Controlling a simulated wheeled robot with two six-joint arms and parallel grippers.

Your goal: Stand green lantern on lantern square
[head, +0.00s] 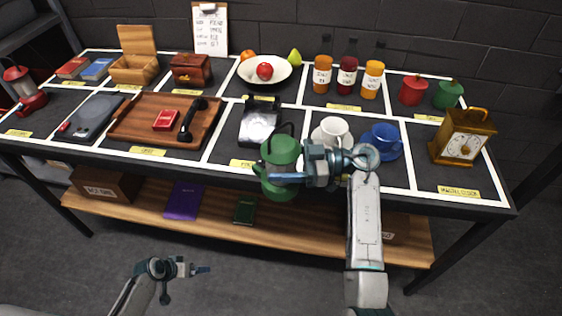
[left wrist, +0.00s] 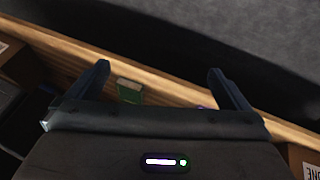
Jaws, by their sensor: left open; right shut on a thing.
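The green lantern (head: 281,160) is upright in my right gripper (head: 284,178), in front of the table's front edge in the head view. My right gripper is shut on it, and its fingers hide part of the lantern's body. A red lantern (head: 25,92) stands in the front-left square (head: 55,97) of the table, whose label is too small to read. My left gripper (head: 200,270) is open and empty, low in front of the table; its spread fingers also show in the left wrist view (left wrist: 160,82).
Behind the green lantern are a dark framed item (head: 259,122), a white cup (head: 334,131) and a blue cup (head: 382,138). A wooden tray (head: 145,126) and a gold clock (head: 462,137) flank them. The lower shelf (head: 220,216) holds books and boxes.

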